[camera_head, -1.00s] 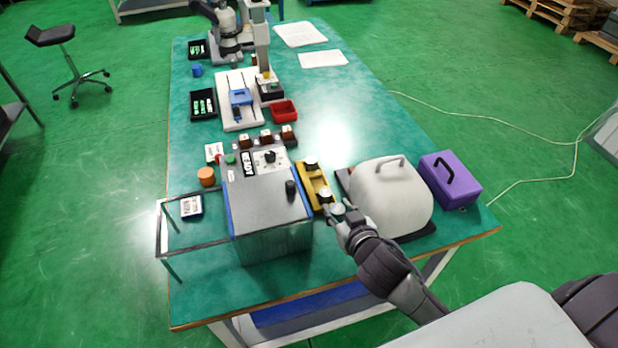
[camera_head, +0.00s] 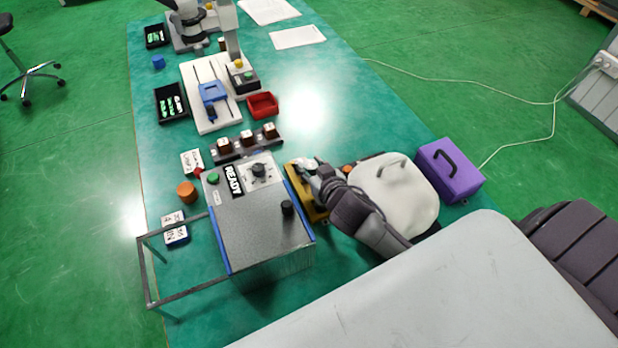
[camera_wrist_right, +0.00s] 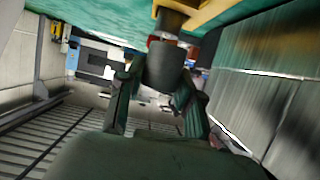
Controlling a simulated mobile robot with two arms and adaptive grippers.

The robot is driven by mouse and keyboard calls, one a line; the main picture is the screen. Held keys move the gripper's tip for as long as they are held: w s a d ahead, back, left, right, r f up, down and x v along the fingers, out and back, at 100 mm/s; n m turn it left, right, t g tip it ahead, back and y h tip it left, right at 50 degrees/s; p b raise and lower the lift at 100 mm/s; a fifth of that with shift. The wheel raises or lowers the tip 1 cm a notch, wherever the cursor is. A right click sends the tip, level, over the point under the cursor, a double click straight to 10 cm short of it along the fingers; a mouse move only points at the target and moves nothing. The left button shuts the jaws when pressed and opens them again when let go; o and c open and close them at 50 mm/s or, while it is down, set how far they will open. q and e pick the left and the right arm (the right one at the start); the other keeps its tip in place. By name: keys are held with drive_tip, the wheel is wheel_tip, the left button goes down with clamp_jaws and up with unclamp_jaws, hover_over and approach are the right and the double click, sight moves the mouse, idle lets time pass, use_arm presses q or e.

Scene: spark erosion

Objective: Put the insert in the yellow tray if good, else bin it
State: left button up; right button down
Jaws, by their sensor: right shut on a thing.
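The yellow tray (camera_head: 314,210) stands just right of the grey machine box, partly hidden under my right gripper. My right gripper (camera_head: 308,168) is at the tray's far part. In the right wrist view its fingers (camera_wrist_right: 160,88) are shut on a dark grey cylindrical piece (camera_wrist_right: 162,68). A brown-gold part shows above that piece, near a yellow edge of the tray (camera_wrist_right: 208,10). I cannot tell whether the piece is the insert, nor whether it touches the tray. A small red bin (camera_head: 263,105) lies farther back. My left gripper is not in view.
The machine box (camera_head: 260,215) with a READY sign is close left of the gripper. A white canister (camera_head: 398,195) and a purple case (camera_head: 450,170) stand to the right. A rack with brown blocks (camera_head: 246,139) is behind. The table's middle back is clear.

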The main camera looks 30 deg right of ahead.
wheel_tip(320, 180, down, 3)
wheel_tip(320, 180, down, 3)
drive_tip(key=shift+s+r, duration=0.15)
drive_tip(key=c, duration=0.8)
unclamp_jaws()
drive_tip(key=shift+w, duration=0.2)
drive_tip(key=shift+o, duration=0.3)
drive_tip(key=shift+s, duration=0.15)
drive_tip(key=b+v, duration=0.1)
drive_tip(key=v, duration=1)
drive_tip(key=shift+s+r, duration=0.1)
drive_tip(key=shift+s, duration=0.35)
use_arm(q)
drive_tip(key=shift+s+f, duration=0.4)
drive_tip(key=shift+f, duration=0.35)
